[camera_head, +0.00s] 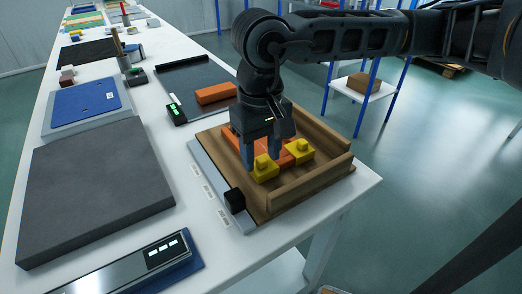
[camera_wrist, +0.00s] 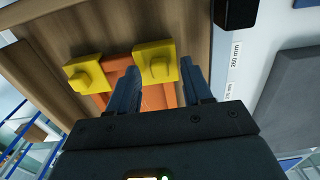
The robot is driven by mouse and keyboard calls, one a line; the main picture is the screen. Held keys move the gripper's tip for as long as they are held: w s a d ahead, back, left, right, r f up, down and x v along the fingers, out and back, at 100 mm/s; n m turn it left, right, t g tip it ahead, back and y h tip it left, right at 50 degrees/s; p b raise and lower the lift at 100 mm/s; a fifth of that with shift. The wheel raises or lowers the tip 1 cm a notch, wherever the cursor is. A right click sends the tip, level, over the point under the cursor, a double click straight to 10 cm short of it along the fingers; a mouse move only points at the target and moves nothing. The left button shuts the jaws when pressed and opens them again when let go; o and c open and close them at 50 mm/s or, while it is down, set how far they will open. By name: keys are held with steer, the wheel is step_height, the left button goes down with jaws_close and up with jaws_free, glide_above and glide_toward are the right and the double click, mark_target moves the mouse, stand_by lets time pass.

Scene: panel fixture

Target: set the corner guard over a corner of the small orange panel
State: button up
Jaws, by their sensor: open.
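The small orange panel (camera_head: 287,159) lies in a wooden fixture (camera_head: 318,183); it also shows in the wrist view (camera_wrist: 150,97), partly hidden by my fingers. Two yellow corner guards with raised knobs are at its near edge: the left one (camera_head: 264,170) and the right one (camera_head: 300,151). In the wrist view these are the right-hand guard (camera_wrist: 156,62) and the left-hand guard (camera_wrist: 87,73). My gripper (camera_head: 267,160) points down over the panel, fingers apart around the head view's left guard, at or just beyond its fingertips. I cannot tell whether they touch it.
A black block (camera_head: 235,201) sits on the scale strip (camera_head: 209,179) left of the fixture. A dark tray (camera_head: 190,82) with an orange block (camera_head: 215,93) stands behind. A thick grey slab (camera_head: 95,190) and a display device (camera_head: 140,262) are at left.

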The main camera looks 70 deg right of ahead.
step_height(320, 180, up, 8)
steer(key=shift+f, duration=0.1)
stand_by(0.5)
steer(key=shift+s, duration=0.1)
